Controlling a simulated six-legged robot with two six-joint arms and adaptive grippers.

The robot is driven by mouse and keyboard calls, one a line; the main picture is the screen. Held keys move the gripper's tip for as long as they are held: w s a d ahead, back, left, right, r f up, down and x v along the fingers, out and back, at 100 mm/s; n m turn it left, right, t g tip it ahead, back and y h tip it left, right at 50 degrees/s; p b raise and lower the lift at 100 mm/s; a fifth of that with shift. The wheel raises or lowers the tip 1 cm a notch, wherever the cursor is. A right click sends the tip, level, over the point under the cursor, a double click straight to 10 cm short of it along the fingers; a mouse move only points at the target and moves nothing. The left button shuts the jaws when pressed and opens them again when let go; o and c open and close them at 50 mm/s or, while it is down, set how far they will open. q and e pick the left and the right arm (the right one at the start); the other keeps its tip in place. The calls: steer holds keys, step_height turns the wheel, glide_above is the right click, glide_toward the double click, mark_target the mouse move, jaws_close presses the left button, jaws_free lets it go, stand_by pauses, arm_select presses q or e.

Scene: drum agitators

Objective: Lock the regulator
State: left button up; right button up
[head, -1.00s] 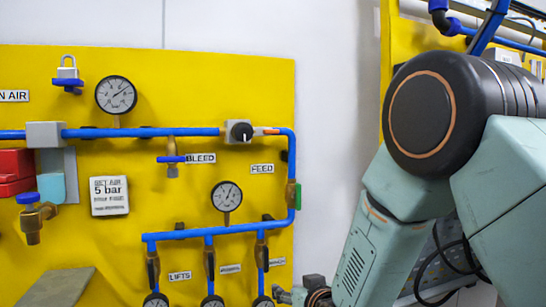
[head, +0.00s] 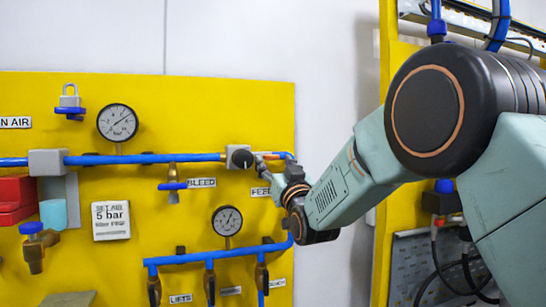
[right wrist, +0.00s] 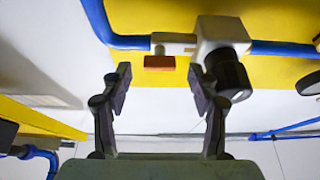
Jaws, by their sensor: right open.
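The regulator (head: 240,157) is a pale block with a round black knob, set in the blue pipe on the yellow panel. In the right wrist view its pale body (right wrist: 221,32) and black knob (right wrist: 228,75) show at the upper right. A small orange-red tab (right wrist: 160,62) sits on the pale fitting beside it. My right gripper (head: 264,166) is just right of the knob in the head view. In the right wrist view my right gripper (right wrist: 160,85) is open and empty, the tab between and beyond its fingertips. I cannot tell whether a finger touches the knob. My left gripper is not in view.
A gauge (head: 117,122) and a padlock (head: 69,98) above a blue handle are at the upper left. The bleed valve (head: 173,187) hangs below the pipe. A lower gauge (head: 227,221) and blue pipe (head: 180,259) lie beneath. White wall shows beyond the panel's right edge.

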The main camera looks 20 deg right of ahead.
mark_target(271, 157)
steer(key=shift+x, duration=0.85)
steer(key=shift+w, duration=0.4)
steer(key=shift+s, duration=0.1)
steer(key=shift+s+r, duration=0.1)
steer(key=shift+c, duration=1.3)
steer(key=c, duration=0.9)
